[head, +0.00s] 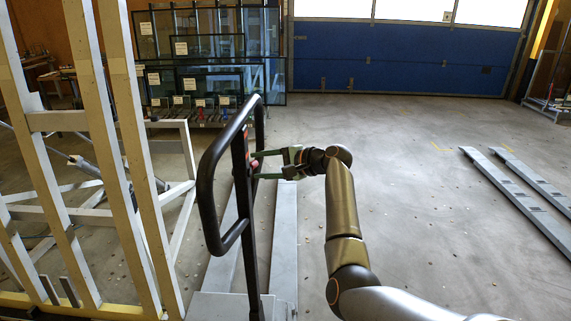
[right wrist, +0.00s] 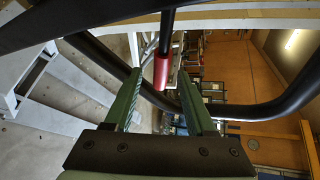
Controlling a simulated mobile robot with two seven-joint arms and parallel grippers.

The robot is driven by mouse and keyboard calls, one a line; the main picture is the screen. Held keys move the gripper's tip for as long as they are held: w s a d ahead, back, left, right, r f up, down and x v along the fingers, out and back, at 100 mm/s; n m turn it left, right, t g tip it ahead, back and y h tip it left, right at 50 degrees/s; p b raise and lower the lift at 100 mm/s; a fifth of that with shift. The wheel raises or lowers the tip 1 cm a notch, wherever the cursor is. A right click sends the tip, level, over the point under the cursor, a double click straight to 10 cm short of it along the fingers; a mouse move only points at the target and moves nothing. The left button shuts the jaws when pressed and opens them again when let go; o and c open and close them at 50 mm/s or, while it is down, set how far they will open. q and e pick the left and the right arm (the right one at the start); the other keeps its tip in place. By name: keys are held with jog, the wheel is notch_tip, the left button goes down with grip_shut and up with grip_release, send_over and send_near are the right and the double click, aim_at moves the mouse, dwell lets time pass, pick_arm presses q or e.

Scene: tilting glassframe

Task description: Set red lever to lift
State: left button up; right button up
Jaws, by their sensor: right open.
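The red lever (head: 254,164) is a small red grip on the black post of the handle frame (head: 205,190). In the right wrist view it is a red cylinder on a dark rod (right wrist: 161,72). My right gripper (head: 254,163) has green fingers, open and pointing left at the lever. In the right wrist view the lever appears between the open fingertips (right wrist: 159,80); whether they touch it I cannot tell. Lever position markings are not readable. My left gripper is not in view.
A wooden and metal slanted frame (head: 135,150) stands to the left. Glass panels on a rack (head: 205,45) stand at the back. Grey metal rails (head: 525,200) lie on the floor at right. The floor (head: 400,150) between is mostly clear.

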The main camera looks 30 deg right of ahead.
jog(key=v, duration=0.9)
jog(key=shift+b, duration=0.35)
jog(key=shift+s+f, duration=0.1)
jog(key=s+a+f+n+g+h, duration=0.1)
jog(key=s+a+f+n+h, duration=0.15)
jog(key=f, duration=0.65)
jog(key=s+a+f+n+g+h, duration=0.15)
jog(key=s+f, duration=0.25)
jog(key=f, duration=0.5)
jog(key=s+a+f+n+g+h, duration=0.1)
jog(key=s+f+n+h, duration=0.15)
jog(key=f, duration=0.65)
jog(key=s+a+f+n+y, duration=0.1)
jog(key=s+a+f+n, duration=0.4)
jog(key=s+a, duration=0.3)
jog(key=s+a+f+n+y, duration=0.1)
jog(key=s+a+f+n, duration=0.4)
jog(key=s, duration=1)
jog(key=a+n, duration=0.1)
jog(key=a, duration=0.2)
jog(key=shift+f, duration=0.35)
